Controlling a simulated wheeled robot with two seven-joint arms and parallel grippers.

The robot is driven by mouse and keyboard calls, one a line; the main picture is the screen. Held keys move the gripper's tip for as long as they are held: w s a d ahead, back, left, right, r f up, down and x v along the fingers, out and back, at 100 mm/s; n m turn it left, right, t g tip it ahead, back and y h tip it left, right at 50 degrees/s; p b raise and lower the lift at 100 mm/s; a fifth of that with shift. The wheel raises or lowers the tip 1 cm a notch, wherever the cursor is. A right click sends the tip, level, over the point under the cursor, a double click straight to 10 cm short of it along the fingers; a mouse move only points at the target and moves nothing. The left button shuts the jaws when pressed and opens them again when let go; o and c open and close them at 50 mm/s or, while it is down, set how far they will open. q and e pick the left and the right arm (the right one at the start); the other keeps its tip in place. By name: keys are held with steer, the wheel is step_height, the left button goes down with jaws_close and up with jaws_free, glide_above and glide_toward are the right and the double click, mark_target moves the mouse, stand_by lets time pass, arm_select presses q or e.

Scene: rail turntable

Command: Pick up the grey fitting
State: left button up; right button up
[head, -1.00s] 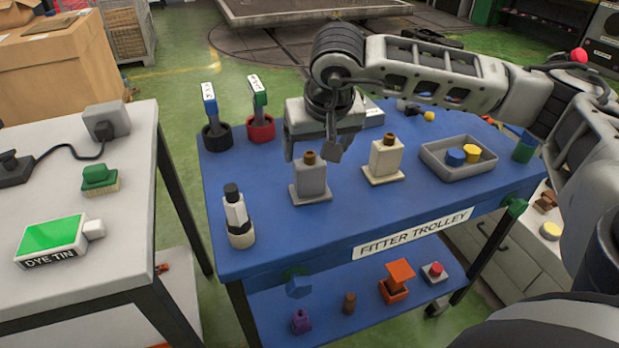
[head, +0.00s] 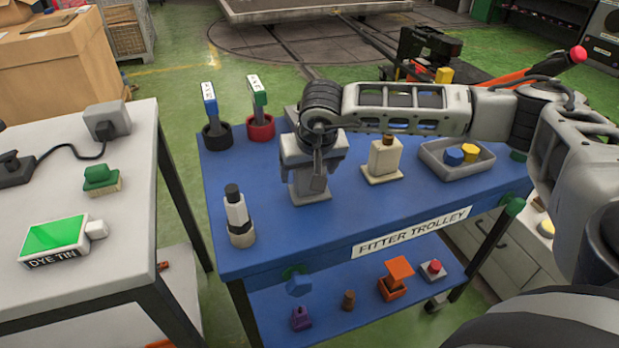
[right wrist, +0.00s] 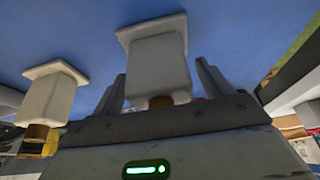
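The grey fitting (head: 312,193) stands upright on the blue trolley top, with a square base and a block body. In the head view my right gripper (head: 315,180) is over it and hides most of its upper part. In the right wrist view the grey fitting (right wrist: 158,66) with its brown top lies between the two fingers of my right gripper (right wrist: 162,85). The fingers are apart, one on each side, and a gap shows by the right one. My left gripper is not in view.
A cream fitting (head: 383,163) stands just right of the grey one. A white-and-black bottle (head: 239,218) is at front left. A grey tray (head: 480,168) with blue and yellow pieces is on the right. The front middle trolley top is clear.

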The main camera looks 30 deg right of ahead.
steer(key=c, duration=1)
steer(key=shift+r, duration=0.1)
steer(key=shift+c, duration=0.4)
steer(key=shift+r, duration=0.1)
